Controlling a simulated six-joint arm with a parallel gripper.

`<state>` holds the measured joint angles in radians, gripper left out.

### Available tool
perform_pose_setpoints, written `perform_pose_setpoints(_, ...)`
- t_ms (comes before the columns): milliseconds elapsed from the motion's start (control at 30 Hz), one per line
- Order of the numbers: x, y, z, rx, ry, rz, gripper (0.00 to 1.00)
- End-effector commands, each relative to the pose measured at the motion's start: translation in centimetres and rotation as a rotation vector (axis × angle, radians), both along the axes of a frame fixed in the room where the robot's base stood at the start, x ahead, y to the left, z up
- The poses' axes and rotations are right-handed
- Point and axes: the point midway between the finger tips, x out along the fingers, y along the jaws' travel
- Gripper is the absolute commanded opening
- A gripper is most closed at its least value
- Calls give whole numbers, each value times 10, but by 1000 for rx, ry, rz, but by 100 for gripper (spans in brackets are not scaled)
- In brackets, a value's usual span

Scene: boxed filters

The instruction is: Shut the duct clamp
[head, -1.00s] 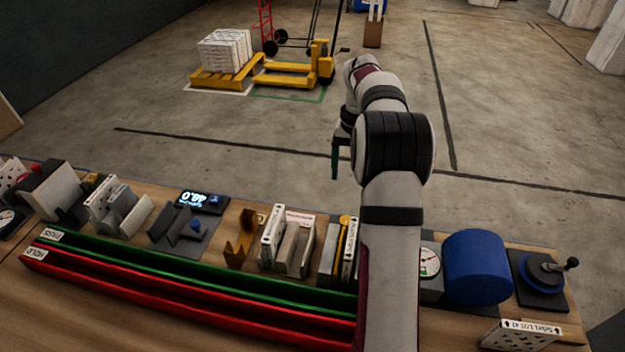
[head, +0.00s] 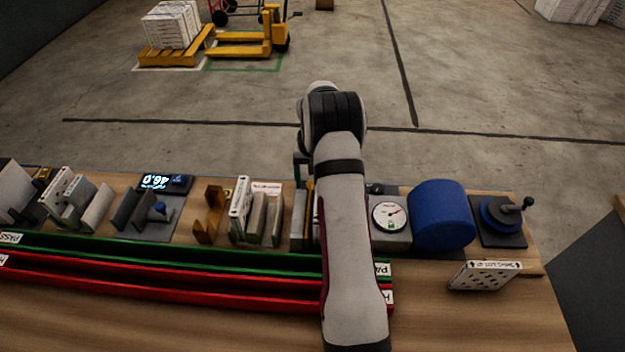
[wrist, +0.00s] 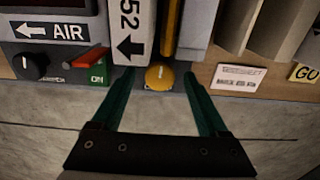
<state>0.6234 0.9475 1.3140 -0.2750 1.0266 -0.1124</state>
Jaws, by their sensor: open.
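The duct clamp's lever appears to be the yellow bar (wrist: 170,28) with a round yellow knob (wrist: 159,77) at its near end. It stands between a white boxed filter (wrist: 131,30) marked "52" with an arrow and a grey block (wrist: 200,25). In the head view a sliver of the yellow bar (head: 309,196) shows left of my arm. My gripper (wrist: 159,74) is open, its teal fingers on either side of the knob, with gaps visible on both sides. In the head view my arm hides most of the gripper and clamp.
An AIR panel (wrist: 60,32) with a black knob and red ON lever stands left in the wrist view. In the head view, a gauge (head: 390,215), blue cylinder (head: 442,215) and crank (head: 505,215) stand right of my arm. Green and red rails (head: 180,262) run along the front.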

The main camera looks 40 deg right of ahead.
Motion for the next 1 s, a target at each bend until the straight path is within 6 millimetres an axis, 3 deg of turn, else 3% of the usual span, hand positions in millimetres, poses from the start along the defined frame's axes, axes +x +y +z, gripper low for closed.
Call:
perform_pose_setpoints(67,0,0,0,0,0,0,72)
perform_pose_setpoints(467,0,0,1,0,0,0,0)
perform_pose_setpoints(767,0,0,1,0,0,-29,0)
perform_pose_setpoints(1000,0,0,1,2,1,-162,0)
